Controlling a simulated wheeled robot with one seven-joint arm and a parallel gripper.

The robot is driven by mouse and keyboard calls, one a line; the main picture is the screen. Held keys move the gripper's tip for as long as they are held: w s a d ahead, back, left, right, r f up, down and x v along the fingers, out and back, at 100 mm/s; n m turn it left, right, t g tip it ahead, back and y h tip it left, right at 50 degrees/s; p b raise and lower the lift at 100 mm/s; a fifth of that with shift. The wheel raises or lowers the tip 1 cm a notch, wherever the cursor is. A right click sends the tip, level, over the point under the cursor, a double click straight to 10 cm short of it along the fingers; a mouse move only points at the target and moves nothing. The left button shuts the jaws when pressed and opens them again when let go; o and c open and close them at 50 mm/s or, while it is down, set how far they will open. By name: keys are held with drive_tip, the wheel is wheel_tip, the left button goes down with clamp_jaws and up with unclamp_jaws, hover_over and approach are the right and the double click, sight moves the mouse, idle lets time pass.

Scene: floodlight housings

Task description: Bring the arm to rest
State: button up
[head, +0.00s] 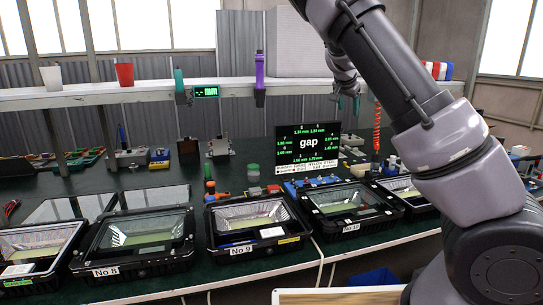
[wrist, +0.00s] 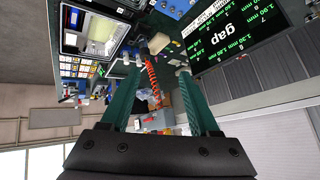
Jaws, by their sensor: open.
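My arm (head: 420,115) comes in from the right of the head view and reaches up and away over the bench. Its far end, near the shelf, is small and partly behind the nearer links. In the wrist view my gripper (wrist: 160,68) shows two green fingers spread apart, with nothing held between them. Behind the gap between them are a red coiled cord (wrist: 153,80) and bench items, which look farther off. The wrist picture is turned over, with the gap display (wrist: 238,35) upside down at upper right.
Several black floodlight housings (head: 136,244) line the front of the dark green bench. The gap display (head: 308,144) stands behind them. A wood-edged surface (head: 340,296) is at the bottom.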

drive_tip(key=s+d+f+g+y, duration=0.25)
drive_tip(key=s+y, duration=0.25)
drive_tip(key=s, duration=0.6)
drive_tip(key=s+a+r+n, duration=0.1)
drive_tip(key=s+r, duration=0.2)
drive_tip(key=s, duration=0.6)
drive_tip(key=s+a+r+n+t, duration=0.1)
drive_tip(key=s+r, duration=0.3)
drive_tip(key=s, duration=0.6)
drive_tip(key=s+a+r+n+t, duration=0.1)
drive_tip(key=s+a+r+n, duration=0.2)
drive_tip(key=s, duration=0.7)
drive_tip(key=shift+s+r+y, duration=0.15)
drive_tip(key=shift+r+y, duration=0.15)
drive_tip(key=shift+y, duration=0.1)
drive_tip(key=shift+a, duration=0.1)
